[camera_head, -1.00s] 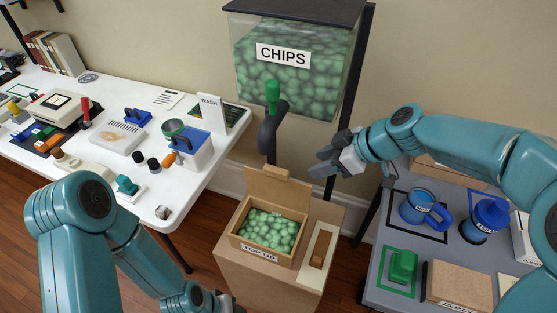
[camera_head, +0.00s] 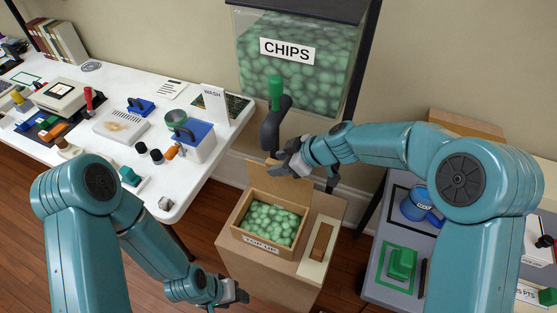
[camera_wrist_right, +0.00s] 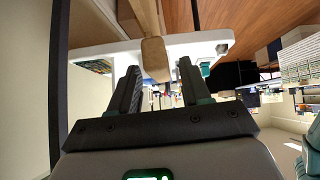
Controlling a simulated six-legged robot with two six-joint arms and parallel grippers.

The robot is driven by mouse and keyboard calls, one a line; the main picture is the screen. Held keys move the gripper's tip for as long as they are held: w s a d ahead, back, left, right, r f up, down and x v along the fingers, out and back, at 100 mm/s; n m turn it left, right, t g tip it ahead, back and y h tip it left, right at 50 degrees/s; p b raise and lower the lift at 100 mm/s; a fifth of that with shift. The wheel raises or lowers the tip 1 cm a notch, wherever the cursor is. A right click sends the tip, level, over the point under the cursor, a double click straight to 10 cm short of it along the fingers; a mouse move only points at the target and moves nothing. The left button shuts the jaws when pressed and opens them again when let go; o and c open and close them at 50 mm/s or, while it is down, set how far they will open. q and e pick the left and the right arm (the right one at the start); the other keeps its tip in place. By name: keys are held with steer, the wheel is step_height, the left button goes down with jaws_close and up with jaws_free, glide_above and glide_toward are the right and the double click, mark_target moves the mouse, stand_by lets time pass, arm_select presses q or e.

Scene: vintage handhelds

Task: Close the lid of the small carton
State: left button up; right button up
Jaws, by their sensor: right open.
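The small carton (camera_head: 247,240), labelled "TOP-UP", is full of green chips (camera_head: 270,222) and stands on a brown pedestal. Its lid (camera_head: 276,183) stands upright at the back edge, open. My right gripper (camera_head: 279,168) is at the lid's top edge and hides the tab there. In the right wrist view my right gripper (camera_wrist_right: 160,75) is open, with the lid's rounded tan tab (camera_wrist_right: 155,58) between or just beyond its fingertips; I cannot tell if they touch. My left gripper (camera_head: 236,297) is low in front of the pedestal, empty as far as I see.
A clear bin of green chips labelled "CHIPS" (camera_head: 300,85), with a dark spout and green-topped lever (camera_head: 275,95), stands behind the lid. A white table (camera_head: 65,117) is at left. A grey table (camera_head: 375,285) with a blue mug (camera_head: 416,206) is at right.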

steer(key=shift+w+a+f, duration=0.15)
steer(key=shift+a+f, duration=0.2)
steer(key=shift+a, duration=0.05)
steer(key=shift+c, duration=0.3)
